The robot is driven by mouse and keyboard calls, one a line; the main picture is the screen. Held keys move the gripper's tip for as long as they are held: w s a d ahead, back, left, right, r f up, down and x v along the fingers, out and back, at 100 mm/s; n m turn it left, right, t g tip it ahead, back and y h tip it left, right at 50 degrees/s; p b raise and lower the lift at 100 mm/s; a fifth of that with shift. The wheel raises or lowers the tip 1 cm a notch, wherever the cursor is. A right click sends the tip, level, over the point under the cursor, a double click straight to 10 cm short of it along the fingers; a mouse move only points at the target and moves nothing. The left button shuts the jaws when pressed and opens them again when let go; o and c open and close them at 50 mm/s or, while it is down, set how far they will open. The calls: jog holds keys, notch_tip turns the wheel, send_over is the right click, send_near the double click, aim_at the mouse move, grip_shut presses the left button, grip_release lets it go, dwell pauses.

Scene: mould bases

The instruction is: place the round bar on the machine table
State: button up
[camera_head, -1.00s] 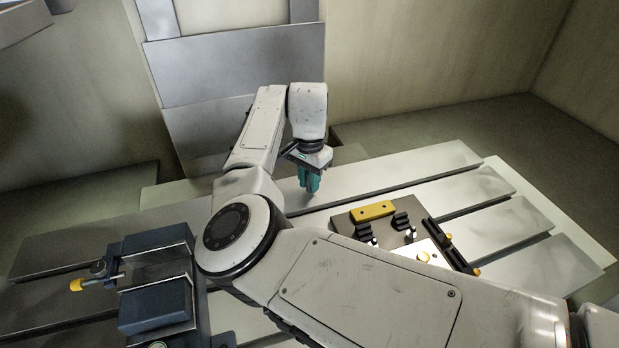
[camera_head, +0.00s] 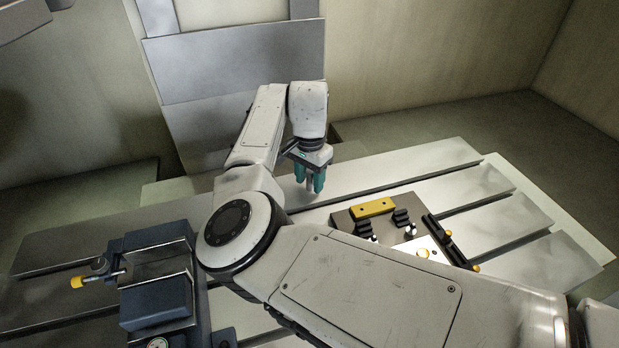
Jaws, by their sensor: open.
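My gripper (camera_head: 310,179) has teal fingers that point down over the back slat of the machine table (camera_head: 400,168). The fingers are apart, so it is open. The table is a grey metal surface with long slots. I cannot make out the round bar; it may be hidden by the fingers or by my arm. I cannot tell whether the fingertips touch the table.
A dark blue vise (camera_head: 158,308) with a yellow-tipped handle stands at the left. A fixture plate (camera_head: 345,222) with a yellow block (camera_head: 374,208), black clamps and yellow knobs lies right of my gripper. Bare table lies at the far right.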

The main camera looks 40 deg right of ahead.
aim_at(310, 172)
notch_tip(310, 172, up, 12)
jog(key=b, duration=0.1)
jog(key=shift+b, duration=0.4)
